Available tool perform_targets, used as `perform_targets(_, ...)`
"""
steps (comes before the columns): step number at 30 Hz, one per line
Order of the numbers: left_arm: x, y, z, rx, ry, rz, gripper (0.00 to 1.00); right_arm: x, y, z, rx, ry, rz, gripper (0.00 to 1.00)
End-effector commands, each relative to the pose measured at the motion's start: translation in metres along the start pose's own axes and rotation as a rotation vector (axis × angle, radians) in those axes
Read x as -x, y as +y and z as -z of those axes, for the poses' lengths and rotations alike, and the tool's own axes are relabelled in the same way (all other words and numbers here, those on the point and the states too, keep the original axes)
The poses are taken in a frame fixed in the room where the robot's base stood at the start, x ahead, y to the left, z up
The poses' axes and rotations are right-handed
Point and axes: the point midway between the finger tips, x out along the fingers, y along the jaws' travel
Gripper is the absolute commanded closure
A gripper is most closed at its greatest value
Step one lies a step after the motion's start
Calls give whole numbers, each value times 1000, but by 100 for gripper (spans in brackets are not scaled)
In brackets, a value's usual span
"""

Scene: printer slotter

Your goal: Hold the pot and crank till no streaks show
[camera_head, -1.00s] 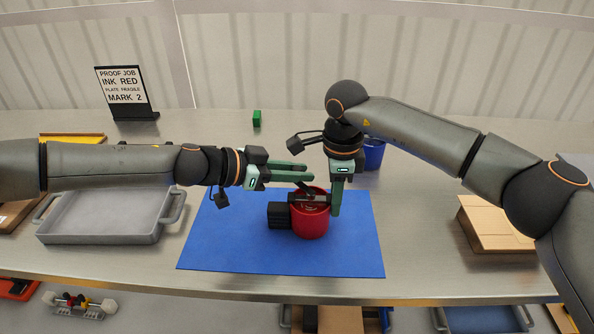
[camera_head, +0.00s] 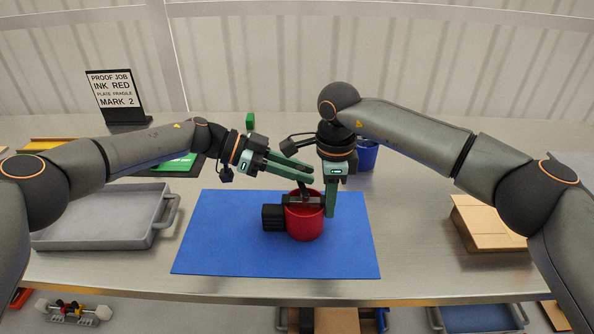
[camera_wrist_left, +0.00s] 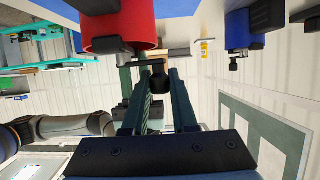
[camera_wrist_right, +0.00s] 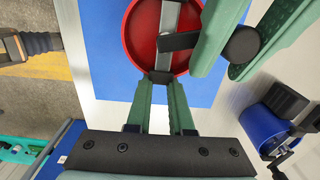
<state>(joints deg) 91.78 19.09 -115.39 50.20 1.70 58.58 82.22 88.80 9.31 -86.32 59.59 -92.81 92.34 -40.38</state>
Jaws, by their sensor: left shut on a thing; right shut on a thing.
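The red pot (camera_head: 305,222) stands upright on the blue mat (camera_head: 225,245), with a black block (camera_head: 273,217) against its left side. A bar spans its open top, and the crank arm (camera_wrist_right: 180,40) shows over it in the right wrist view. My left gripper (camera_head: 308,176) is shut on the black crank knob (camera_wrist_left: 159,83) above the pot. My right gripper (camera_head: 329,205) points down at the pot's right back side, shut on the pot at its rim (camera_wrist_right: 159,77). The fingers and bar hide part of the inside; I cannot make out streaks.
A blue pot (camera_head: 366,155) stands behind my right gripper. A grey tray (camera_head: 100,240) is at the left, a cardboard box (camera_head: 490,225) at the right. A sign (camera_head: 115,92) and a green block (camera_head: 250,121) stand at the back. The mat's front is clear.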

Motion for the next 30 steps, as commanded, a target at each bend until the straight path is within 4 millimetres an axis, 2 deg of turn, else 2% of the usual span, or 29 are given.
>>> perform_targets(9, -3, -2, 2, -32, 2, -73, 100, 0, 1, -2, 6, -1, -2, 100)
perform_targets(26, -4, 0, 2, -36, 3, -91, 100, 0, 1, -1, 4, -1, -1, 100)
perform_targets(27, -4, 0, 2, -36, 3, -91, 71, 0, 1, -1, 4, -1, -1, 100)
perform_targets(30, -4, 0, 2, -36, 2, -92, 59, 0, 1, -1, 4, -1, -1, 100)
